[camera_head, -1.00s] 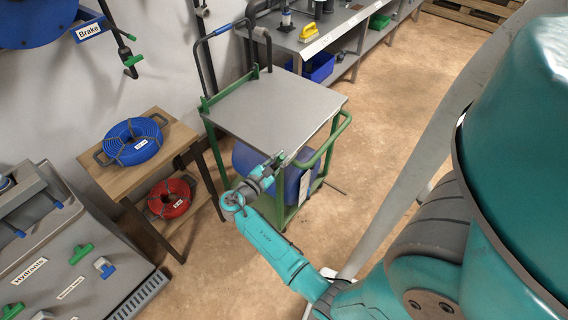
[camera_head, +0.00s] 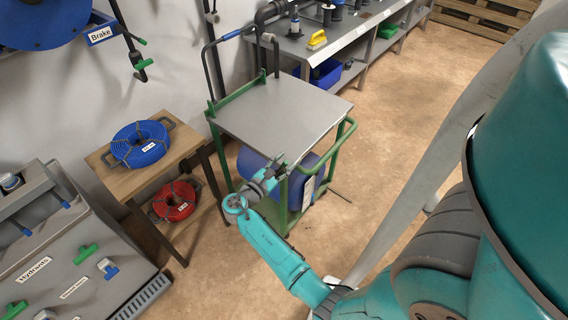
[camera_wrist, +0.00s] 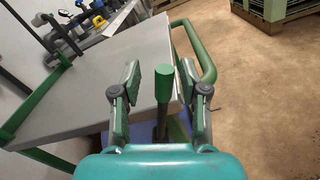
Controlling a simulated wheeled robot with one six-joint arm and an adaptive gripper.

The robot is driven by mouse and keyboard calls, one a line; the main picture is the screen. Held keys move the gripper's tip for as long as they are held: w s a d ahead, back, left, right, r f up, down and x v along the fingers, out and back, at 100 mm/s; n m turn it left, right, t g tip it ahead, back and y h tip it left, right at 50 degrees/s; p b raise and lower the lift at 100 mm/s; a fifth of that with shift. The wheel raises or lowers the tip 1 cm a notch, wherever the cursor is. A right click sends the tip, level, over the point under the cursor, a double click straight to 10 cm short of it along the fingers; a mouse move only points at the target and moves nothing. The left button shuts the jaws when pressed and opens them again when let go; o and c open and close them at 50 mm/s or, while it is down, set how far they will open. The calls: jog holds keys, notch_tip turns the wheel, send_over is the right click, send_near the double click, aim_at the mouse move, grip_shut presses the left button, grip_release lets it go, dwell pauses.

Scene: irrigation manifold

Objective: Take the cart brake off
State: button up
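The cart (camera_head: 285,108) has a grey top and a green frame, and stands in the middle of the head view. My gripper (camera_head: 276,164) is at the cart's near corner, just beside the top's edge. In the wrist view the gripper (camera_wrist: 161,82) is open, one finger on each side of a lever with a green cylindrical grip (camera_wrist: 163,84) on a dark stem. The grip stands upright between the fingers, with a visible gap on both sides. The lever is too hidden by the gripper to tell in the head view. The cart top (camera_wrist: 90,100) lies to the left.
A green push rail (camera_wrist: 203,50) curves close to the right finger. A blue drum (camera_head: 250,163) sits under the cart top. A wooden table (camera_head: 183,142) with blue and red hose coils stands left. A workbench (camera_head: 335,43) stands behind. The floor at right is clear.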

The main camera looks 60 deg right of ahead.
jog(key=shift+a, duration=0.15)
jog(key=v, duration=1.1)
jog(key=shift+a, duration=0.35)
jog(key=shift+w, duration=0.15)
